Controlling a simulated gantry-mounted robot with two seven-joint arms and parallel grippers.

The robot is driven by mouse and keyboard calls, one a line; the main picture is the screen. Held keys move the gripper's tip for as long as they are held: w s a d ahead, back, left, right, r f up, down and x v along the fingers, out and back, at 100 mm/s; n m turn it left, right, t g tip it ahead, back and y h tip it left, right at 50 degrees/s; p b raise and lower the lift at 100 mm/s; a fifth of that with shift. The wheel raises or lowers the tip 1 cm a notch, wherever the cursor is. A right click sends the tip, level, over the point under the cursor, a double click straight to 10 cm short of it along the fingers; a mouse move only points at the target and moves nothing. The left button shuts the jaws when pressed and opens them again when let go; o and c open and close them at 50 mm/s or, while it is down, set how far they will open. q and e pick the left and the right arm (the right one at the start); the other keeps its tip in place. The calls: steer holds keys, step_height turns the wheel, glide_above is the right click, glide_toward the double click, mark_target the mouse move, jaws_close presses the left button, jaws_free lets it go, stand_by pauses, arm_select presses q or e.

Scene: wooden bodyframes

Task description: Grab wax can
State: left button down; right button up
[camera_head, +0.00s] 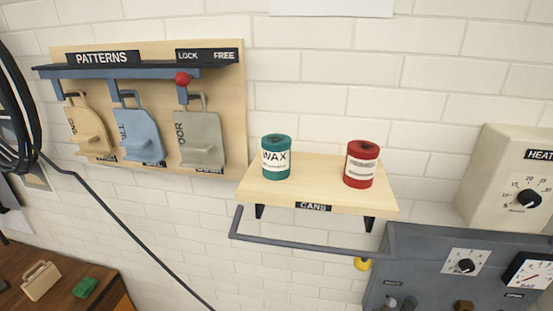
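The wax can (276,158) is a teal cylinder with a white label reading WAX. It stands upright on the left part of a small wooden wall shelf (318,197) with a CANS label on its front edge. A red can (361,164) with a white label stands upright on the right part of the same shelf, apart from the wax can. Neither of my grippers shows in the head view.
A grey bar (300,246) runs below the shelf's front. A patterns board (236,120) with several hanging patterns is at left. A grey machine (425,260) and heat box (490,170) stand at right. A wooden table (60,262) is at lower left.

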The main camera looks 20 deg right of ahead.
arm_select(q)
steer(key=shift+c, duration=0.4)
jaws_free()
